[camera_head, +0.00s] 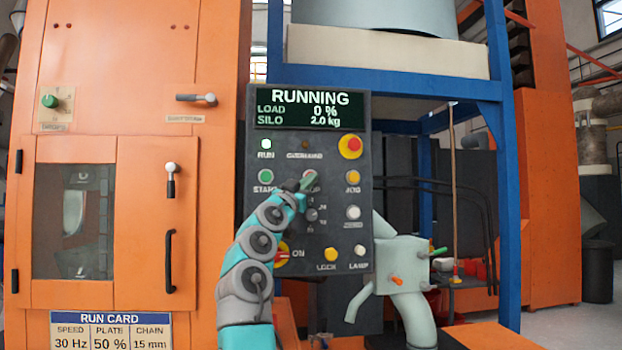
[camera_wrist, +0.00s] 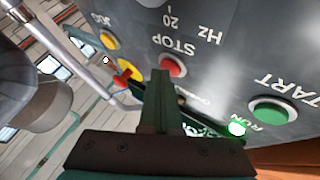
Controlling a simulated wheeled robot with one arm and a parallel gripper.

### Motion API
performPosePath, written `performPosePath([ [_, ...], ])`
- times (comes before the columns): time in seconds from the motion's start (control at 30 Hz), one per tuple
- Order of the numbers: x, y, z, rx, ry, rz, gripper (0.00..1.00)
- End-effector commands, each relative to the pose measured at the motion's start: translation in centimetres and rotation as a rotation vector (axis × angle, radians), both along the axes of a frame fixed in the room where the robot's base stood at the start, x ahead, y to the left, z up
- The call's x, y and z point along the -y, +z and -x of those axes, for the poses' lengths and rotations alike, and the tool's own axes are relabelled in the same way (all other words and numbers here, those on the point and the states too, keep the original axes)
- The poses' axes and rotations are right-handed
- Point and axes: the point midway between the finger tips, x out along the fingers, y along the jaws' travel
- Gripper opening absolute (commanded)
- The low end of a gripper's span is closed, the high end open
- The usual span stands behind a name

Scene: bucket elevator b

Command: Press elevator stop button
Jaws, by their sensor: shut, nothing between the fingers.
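The dark control panel (camera_head: 350,260) faces me, and its display (camera_head: 310,109) reads RUNNING, LOAD 0 %, SILO 2.0 kg. The red stop button (camera_wrist: 174,66) shows in the wrist view under the upside-down label STOP. In the head view it is mostly hidden behind my gripper (camera_head: 304,184). In the wrist view my gripper (camera_wrist: 162,76) is shut and empty, its fingertips beside the stop button and partly overlapping its edge in the picture. I cannot tell whether they touch it.
The green START button (camera_head: 265,176) lies left of my gripper, below the lit RUN lamp (camera_head: 266,144). The red emergency button (camera_head: 351,147) and yellow JOG button (camera_head: 352,177) lie to the right. A selector knob (camera_head: 312,214) is just below. A pale grey spouted box (camera_head: 403,262) stands right of the panel.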

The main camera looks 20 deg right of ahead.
Motion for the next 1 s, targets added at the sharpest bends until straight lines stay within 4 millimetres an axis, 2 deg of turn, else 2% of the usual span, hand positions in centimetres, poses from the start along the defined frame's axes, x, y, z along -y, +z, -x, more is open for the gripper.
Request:
performPosePath([
  [0.53,0.0,-0.1,-0.2,0.0,0.001,-0.001,0.0],
  [1.0,-0.3,-0.1,1.4,0.0,0.0,-0.002,0.0],
])
